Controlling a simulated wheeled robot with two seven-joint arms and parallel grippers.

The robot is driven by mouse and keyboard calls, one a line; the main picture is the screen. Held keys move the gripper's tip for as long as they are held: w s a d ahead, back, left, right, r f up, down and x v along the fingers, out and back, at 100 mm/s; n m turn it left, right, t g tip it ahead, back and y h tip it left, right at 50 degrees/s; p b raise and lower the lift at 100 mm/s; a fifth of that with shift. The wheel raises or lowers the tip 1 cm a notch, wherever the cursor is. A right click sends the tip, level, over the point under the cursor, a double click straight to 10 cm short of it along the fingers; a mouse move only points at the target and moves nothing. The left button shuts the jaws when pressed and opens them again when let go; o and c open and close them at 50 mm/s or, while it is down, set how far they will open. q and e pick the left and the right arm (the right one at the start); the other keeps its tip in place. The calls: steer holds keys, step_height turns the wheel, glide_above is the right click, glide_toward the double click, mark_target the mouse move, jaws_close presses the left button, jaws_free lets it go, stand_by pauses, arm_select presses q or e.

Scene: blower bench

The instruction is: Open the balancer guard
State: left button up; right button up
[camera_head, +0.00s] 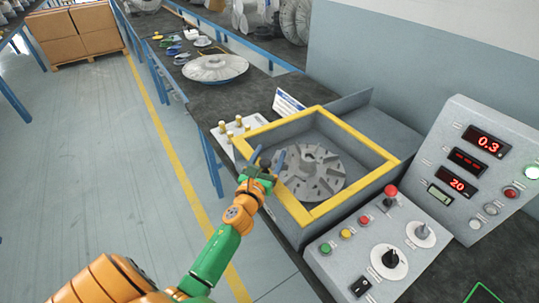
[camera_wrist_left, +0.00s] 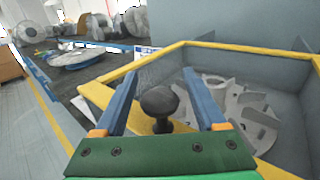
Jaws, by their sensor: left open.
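The balancer guard (camera_head: 353,134) is a yellow frame lying flat around the top of a grey box. A grey slotted disc (camera_head: 310,172) shows inside; whether a clear pane covers it, I cannot tell. A black round knob (camera_wrist_left: 158,101) stands at the guard's near left edge in the left wrist view. My left gripper (camera_head: 267,158) is at that edge, with its blue fingers open. In the left wrist view the fingers (camera_wrist_left: 159,78) are on either side of the knob with gaps, not closed on it. My right gripper is not in view.
A control panel (camera_head: 372,248) with buttons, knobs and a red-topped lever stands at the near right, below a display unit (camera_head: 480,165). Brass-coloured pegs (camera_head: 230,130) stand on a white plate left of the guard. A finned wheel (camera_head: 215,68) lies farther back.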

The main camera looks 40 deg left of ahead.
arm_select(q)
steer(key=shift+s+r, duration=0.1)
steer(key=shift+s, duration=0.05)
steer(key=c, duration=0.3)
jaws_close()
steer(key=shift+d, duration=0.1)
stand_by(0.8)
